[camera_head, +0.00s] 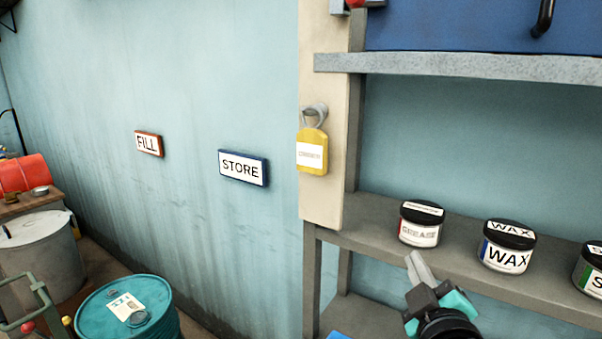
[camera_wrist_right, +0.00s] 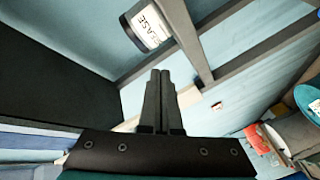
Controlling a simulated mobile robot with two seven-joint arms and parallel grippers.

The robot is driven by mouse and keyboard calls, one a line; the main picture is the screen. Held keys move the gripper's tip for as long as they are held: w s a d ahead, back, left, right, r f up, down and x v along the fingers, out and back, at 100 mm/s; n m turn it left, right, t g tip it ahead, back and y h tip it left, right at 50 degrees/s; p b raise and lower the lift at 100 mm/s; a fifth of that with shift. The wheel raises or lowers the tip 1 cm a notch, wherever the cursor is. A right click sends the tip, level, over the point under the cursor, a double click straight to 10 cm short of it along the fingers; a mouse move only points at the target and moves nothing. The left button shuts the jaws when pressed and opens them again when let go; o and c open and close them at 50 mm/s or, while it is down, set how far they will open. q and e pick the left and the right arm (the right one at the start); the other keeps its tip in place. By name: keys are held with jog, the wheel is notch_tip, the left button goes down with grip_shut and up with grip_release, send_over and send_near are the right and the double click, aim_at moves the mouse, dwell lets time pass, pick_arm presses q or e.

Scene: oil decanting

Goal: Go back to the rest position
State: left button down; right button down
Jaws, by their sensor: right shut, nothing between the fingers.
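My right gripper (camera_head: 416,262) is at the lower right of the head view, in front of the metal shelf and just below the jar labelled GREASE (camera_head: 419,226). Its fingers are shut with nothing between them. In the right wrist view the closed fingers (camera_wrist_right: 160,75) stand side by side at the centre, and the GREASE jar (camera_wrist_right: 147,27) shows beyond them, apart from the fingers. My left gripper is not in view.
The shelf (camera_head: 380,225) also holds a WAX jar (camera_head: 507,247) and another jar (camera_head: 588,270). A yellow tag (camera_head: 312,158) hangs on a post hook.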

jog(key=s+f+m+g, duration=0.3)
jog(key=s+f+g, duration=0.35)
jog(key=f, duration=0.65)
jog(key=s+a+f+m+g+y, duration=0.1)
jog(key=s+f+m+g, duration=0.1)
jog(key=s+f+g, duration=0.5)
jog(key=s+a+f+m+g+y, duration=0.15)
jog(key=s+f, duration=0.45)
jog(key=s, duration=0.6)
notch_tip(320, 180, down, 30)
jog(key=s+b, duration=0.2)
jog(key=b, duration=0.6)
jog(key=s+d+f+b, duration=0.1)
jog(key=s+f+b, duration=0.2)
jog(key=s+f, duration=0.4)
jog(key=s+d+f+g+b, duration=0.1)
jog(key=s+f+b, duration=0.3)
jog(key=s+f, duration=0.4)
notch_tip(320, 180, down, 6)
jog(key=shift+d+g+h, duration=0.3)
jog(key=shift+d+h, duration=0.15)
jog(key=shift+d, duration=0.1)
